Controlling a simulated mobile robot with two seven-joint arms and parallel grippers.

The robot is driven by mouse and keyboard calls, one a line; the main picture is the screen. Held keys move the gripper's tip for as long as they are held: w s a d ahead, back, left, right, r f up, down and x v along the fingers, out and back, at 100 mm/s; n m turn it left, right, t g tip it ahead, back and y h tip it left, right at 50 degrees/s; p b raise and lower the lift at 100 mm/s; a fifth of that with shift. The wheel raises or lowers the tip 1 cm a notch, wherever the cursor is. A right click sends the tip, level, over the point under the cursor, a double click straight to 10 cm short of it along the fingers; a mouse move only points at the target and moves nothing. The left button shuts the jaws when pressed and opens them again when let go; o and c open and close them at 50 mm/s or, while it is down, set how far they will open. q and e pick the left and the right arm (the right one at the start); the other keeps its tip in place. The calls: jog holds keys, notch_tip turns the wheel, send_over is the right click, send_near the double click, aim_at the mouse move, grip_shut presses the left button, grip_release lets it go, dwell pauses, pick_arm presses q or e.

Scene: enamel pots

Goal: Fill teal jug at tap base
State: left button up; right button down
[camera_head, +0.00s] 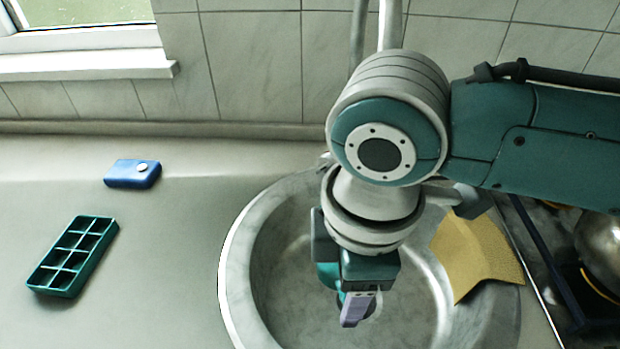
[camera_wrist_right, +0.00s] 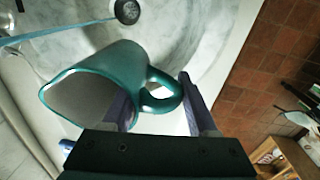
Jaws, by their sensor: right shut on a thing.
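My right gripper (camera_head: 357,308) reaches down into the round metal sink (camera_head: 236,262). It is shut on the handle of the teal jug (camera_wrist_right: 115,72). In the right wrist view the handle sits between the two fingers (camera_wrist_right: 160,105), and the jug's wide mouth faces left with a grey inside. I cannot tell if any water is in it. In the head view only a small teal part of the jug (camera_head: 328,273) shows beside the gripper; the rest is hidden. A thin pale blue streak (camera_wrist_right: 62,32), perhaps water, runs past the jug. My left gripper is out of view.
A grey pipe (camera_head: 390,22) rises at the wall behind my arm; the tap is mostly hidden. A yellow cloth (camera_head: 474,254) lies over the sink's right rim. A teal compartment tray (camera_head: 72,256) and a blue box (camera_head: 132,174) lie on the counter at left. A drain (camera_wrist_right: 127,11) shows.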

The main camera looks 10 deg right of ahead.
jog(key=w+b, duration=0.1)
jog(key=w+d+b, duration=0.2)
jog(key=shift+w+f, duration=0.1)
jog(key=shift+f, duration=0.2)
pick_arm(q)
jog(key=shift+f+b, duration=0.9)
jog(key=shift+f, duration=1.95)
pick_arm(e)
jog(key=w+d, duration=0.3)
jog(key=w, duration=0.2)
jog(key=shift+w+d+r, duration=0.15)
jog(key=shift+d+r, duration=0.2)
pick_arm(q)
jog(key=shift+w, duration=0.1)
